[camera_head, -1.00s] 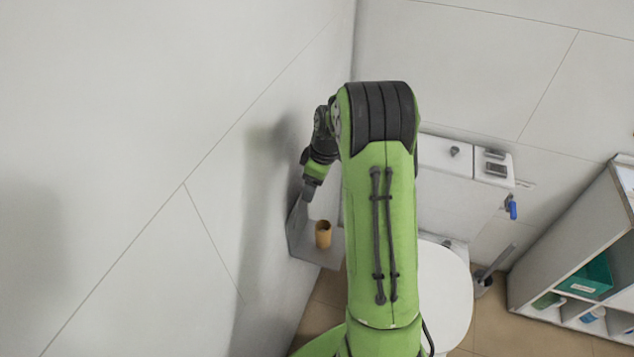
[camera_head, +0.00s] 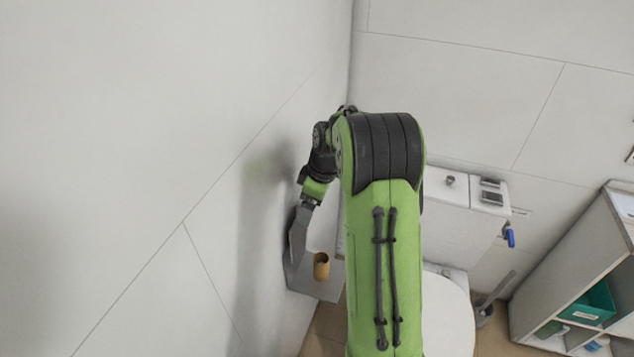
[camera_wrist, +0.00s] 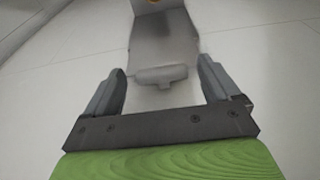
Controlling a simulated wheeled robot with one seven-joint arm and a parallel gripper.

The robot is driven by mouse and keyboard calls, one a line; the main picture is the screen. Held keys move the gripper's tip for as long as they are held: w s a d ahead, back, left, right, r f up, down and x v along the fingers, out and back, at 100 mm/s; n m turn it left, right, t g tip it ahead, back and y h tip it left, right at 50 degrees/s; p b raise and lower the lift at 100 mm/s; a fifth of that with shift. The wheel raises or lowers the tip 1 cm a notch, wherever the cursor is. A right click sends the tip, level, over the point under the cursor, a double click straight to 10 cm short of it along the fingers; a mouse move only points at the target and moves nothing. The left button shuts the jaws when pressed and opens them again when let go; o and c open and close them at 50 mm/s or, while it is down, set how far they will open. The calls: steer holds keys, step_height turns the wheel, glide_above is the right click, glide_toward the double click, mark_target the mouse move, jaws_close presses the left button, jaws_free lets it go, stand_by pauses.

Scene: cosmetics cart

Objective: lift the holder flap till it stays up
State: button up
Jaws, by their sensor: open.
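The grey metal holder (camera_head: 325,288) is on the left wall beside the toilet, with a short brown tube (camera_head: 321,266) at it. A grey plate (camera_head: 299,235) rises above it along the wall; I cannot tell from this view whether it is the flap. In the wrist view, a grey plate (camera_wrist: 165,38) runs away from me, with a pale T-shaped piece (camera_wrist: 162,75) at its near end. My gripper (camera_wrist: 160,77) is open, one finger on each side of that piece, with visible gaps. In the head view my gripper (camera_head: 306,207) is just above the rising plate.
The wall (camera_head: 150,130) is close on the left. A white toilet (camera_head: 447,310) and its cistern (camera_head: 445,200) stand right of my arm. A shelf unit (camera_head: 570,270) with a green box (camera_head: 592,303) is at the far right.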

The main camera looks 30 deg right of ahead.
steer(key=p+v, duration=0.1)
steer(key=v, duration=1)
steer(key=shift+p, duration=0.4)
steer(key=shift+r, duration=0.1)
steer(key=s+a+r+m, duration=0.2)
steer(key=s+a+r, duration=0.25)
steer(key=a, duration=0.25)
steer(key=s+a+m+t, duration=0.1)
steer(key=s+a+m, duration=0.1)
steer(key=s+a, duration=0.3)
steer(key=s+a+m+t+h, duration=0.1)
steer(key=s+a, duration=0.4)
steer(key=s, duration=0.9)
steer(key=m+t, duration=0.1)
steer(key=m, duration=0.1)
steer(key=shift+r+m+t+h, duration=0.25)
steer(key=shift+m+t+h, duration=0.05)
